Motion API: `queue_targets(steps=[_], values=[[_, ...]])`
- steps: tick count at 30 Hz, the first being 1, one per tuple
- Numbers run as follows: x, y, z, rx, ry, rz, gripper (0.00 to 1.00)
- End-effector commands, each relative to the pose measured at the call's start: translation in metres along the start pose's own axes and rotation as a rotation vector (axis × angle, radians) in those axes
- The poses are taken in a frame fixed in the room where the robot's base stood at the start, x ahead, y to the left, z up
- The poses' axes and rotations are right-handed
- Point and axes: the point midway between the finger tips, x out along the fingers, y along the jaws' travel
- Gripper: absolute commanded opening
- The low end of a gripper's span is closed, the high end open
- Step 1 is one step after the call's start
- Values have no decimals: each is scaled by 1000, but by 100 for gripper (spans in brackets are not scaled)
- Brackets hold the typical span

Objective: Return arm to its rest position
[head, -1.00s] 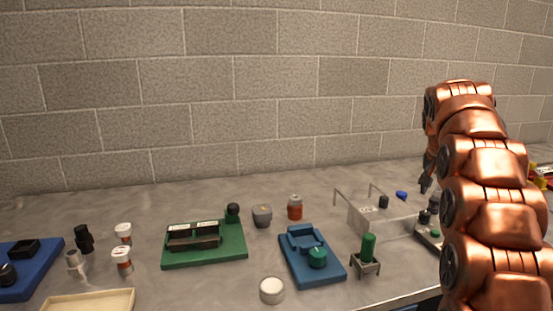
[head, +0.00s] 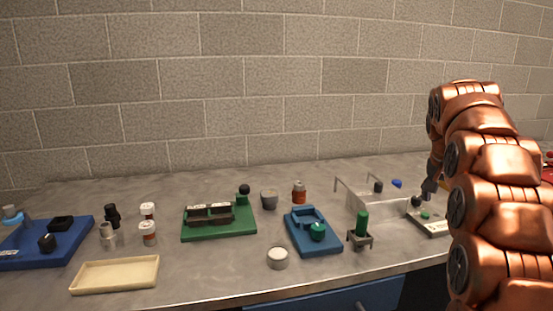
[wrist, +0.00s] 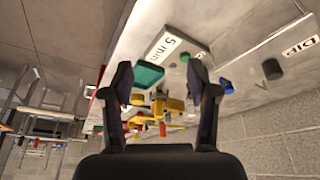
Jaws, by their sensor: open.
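My copper-coloured arm stands at the right of the head view, bent over the bench. My gripper (head: 430,188) is small and dark there, hanging above the right part of the bench, and the arm partly covers it. In the wrist view my gripper (wrist: 160,78) shows two dark fingers spread apart with nothing held between them. Behind the fingers are a white block marked "5 min" (wrist: 167,47), a green piece (wrist: 148,74) and yellow parts (wrist: 174,104), all apart from the fingers.
The grey bench (head: 210,275) carries a blue board (head: 75,240), a cream tray (head: 115,275), a green board (head: 220,232), a blue stand (head: 318,240), a small white jar (head: 277,258) and a clear bath (head: 365,202). A block wall (head: 250,90) stands behind.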

Motion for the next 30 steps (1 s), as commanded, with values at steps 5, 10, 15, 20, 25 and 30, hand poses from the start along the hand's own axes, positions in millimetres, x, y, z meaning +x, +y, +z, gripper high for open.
queue_targets(steps=[5,10,15,20,25,30], values=[[-5,-3,23,-46,-27,-3,59],[-7,-4,56,-109,-67,-5,59],[-12,-3,108,-202,-122,-14,59],[-13,4,163,-293,-184,-18,59],[-12,16,223,-386,-247,-27,59],[-11,33,285,-476,-309,-37,59]])
